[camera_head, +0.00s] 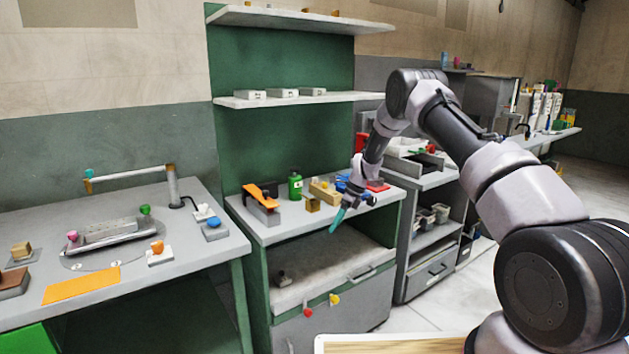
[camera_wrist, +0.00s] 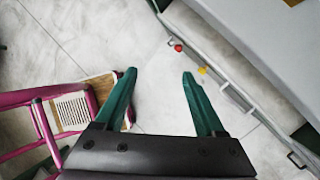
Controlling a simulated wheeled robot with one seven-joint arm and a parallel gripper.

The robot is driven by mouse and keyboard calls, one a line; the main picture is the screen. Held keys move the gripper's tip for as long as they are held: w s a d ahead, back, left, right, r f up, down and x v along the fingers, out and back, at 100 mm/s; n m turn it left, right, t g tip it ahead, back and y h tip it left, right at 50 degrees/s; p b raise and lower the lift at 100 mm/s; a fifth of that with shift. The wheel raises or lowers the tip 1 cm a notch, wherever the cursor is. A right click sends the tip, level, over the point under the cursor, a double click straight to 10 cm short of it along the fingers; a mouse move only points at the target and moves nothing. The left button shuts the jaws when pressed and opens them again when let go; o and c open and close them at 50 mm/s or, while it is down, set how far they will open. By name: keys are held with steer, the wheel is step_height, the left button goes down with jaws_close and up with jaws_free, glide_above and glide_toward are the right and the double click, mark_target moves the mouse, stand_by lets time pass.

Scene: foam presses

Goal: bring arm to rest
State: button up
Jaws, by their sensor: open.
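My arm reaches in from the right of the head view and bends down over the front of the green cabinet's worktop (camera_head: 285,232). My gripper (camera_head: 337,220) hangs at its end, with teal fingers pointing down. In the wrist view my gripper (camera_wrist: 158,85) is open, its two teal fingers wide apart. Nothing is between the fingers; only the grey floor (camera_wrist: 160,60) shows there. The fingers touch nothing that I can see.
The green cabinet holds a green bottle (camera_head: 295,185), an orange item (camera_head: 260,194) and several blocks. A red knob (camera_wrist: 178,47) and a yellow knob (camera_wrist: 202,70) show at its front. A pink metal frame (camera_wrist: 42,125) stands at the left of the wrist view.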

steer(key=s+d+r+n+t, duration=0.1)
steer(key=s+d+r+n, duration=0.1)
steer(key=r, duration=0.9)
steer(key=s+d+r+n+t, duration=0.1)
steer(key=d+r+n, duration=0.2)
steer(key=r, duration=0.7)
steer(key=s+d+r+n+t+h, duration=0.1)
steer(key=s+d+r+n, duration=0.1)
steer(key=s+r, duration=0.4)
steer(key=s+d+r+n+t, duration=0.15)
steer(key=s+r, duration=0.25)
steer(key=r, duration=0.4)
steer(key=s+d+r+n+t, duration=0.1)
steer(key=s+d+r+n, duration=0.1)
steer(key=s+r, duration=0.3)
steer(key=s+d+r+n, duration=0.3)
steer(key=s, duration=0.5)
steer(key=s+d+n+t+h, duration=0.1)
steer(key=s+n, duration=0.1)
steer(key=s, duration=0.6)
steer(key=s+d+n+t+h, duration=0.1)
steer(key=s+d+n+t, duration=0.1)
steer(key=s, duration=0.5)
steer(key=shift+s+d+r+n, duration=0.2)
steer(key=shift+s+d+n, duration=0.1)
steer(key=shift+s+n, duration=0.05)
